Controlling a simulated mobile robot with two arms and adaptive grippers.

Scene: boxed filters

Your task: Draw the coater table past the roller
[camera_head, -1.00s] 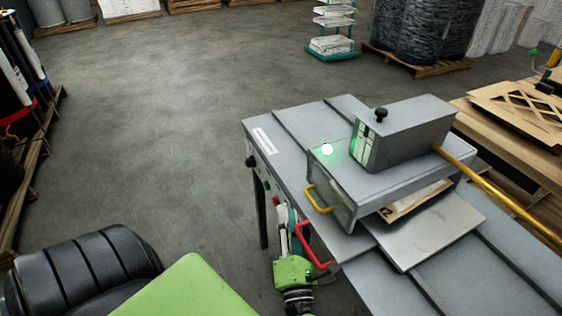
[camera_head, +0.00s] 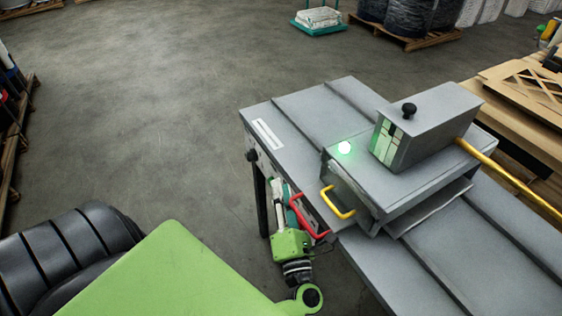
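The coater is a long grey bench (camera_head: 285,115) with raised rails. A grey housing (camera_head: 425,115), likely holding the roller, stands across it with a black knob on top and a green light beside it. The sliding table plate (camera_head: 432,212) is mostly under the housing; only a strip shows at its right side. A red handle (camera_head: 309,220) stands at the bench's front side. My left gripper (camera_head: 286,205) is at this handle and appears closed on it; its fingertips are partly hidden. The roller itself is hidden. My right gripper is out of view.
A yellow handle (camera_head: 337,203) is on the housing front, close to the red one. A yellow bar (camera_head: 510,180) extends right from the housing. Cut wooden panels (camera_head: 525,90) lie at the right. Open floor (camera_head: 150,130) is at the left.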

